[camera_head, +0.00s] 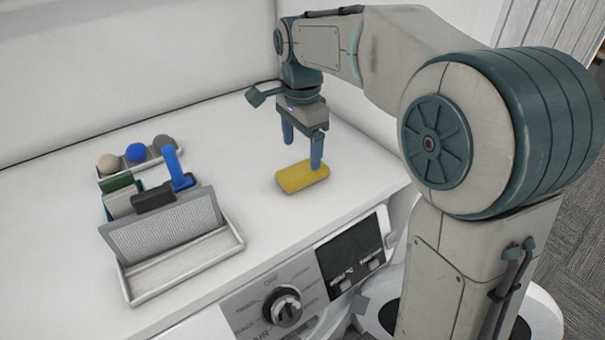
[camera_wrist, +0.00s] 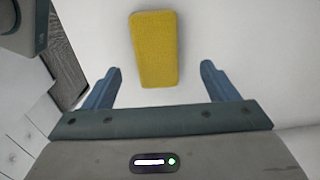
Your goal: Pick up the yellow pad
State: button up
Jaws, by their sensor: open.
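The yellow pad (camera_head: 303,176) lies flat on the white top of the appliance, right of the middle in the head view. In the wrist view the yellow pad (camera_wrist: 155,48) lies ahead of my fingers, between their lines. My gripper (camera_head: 302,155) is open and empty, with blue fingers pointing down above the pad. In the wrist view my gripper (camera_wrist: 160,82) has its two fingers spread wider than the pad. One finger overlaps the pad in the head view; I cannot tell whether it touches.
A grey rack (camera_head: 165,232) with a mesh panel and a blue-handled item (camera_head: 178,168) stands at the left. Behind it a tray (camera_head: 128,180) holds several balls. The appliance's front edge with a dial (camera_head: 283,305) is near. The white top between rack and pad is clear.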

aim_at(302, 169)
jog(key=f, duration=0.5)
jog(key=shift+s+d, duration=0.1)
jog(key=shift+s, duration=0.1)
jog(key=c, duration=1.1)
jog(key=shift+o, duration=0.2)
notch_tip(302, 169, up, 4)
jog(key=shift+r, duration=0.25)
jog(key=s+d+r, duration=0.2)
jog(key=d+r, duration=0.4)
jog(key=d, duration=0.5)
jog(key=shift+s+d+r+b, duration=0.2)
jog(key=shift+d+r+b, duration=0.1)
jog(key=shift+b, duration=0.1)
jog(key=o, duration=0.4)
jog(key=shift+c, duration=0.2)
jog(key=c, duration=0.3)
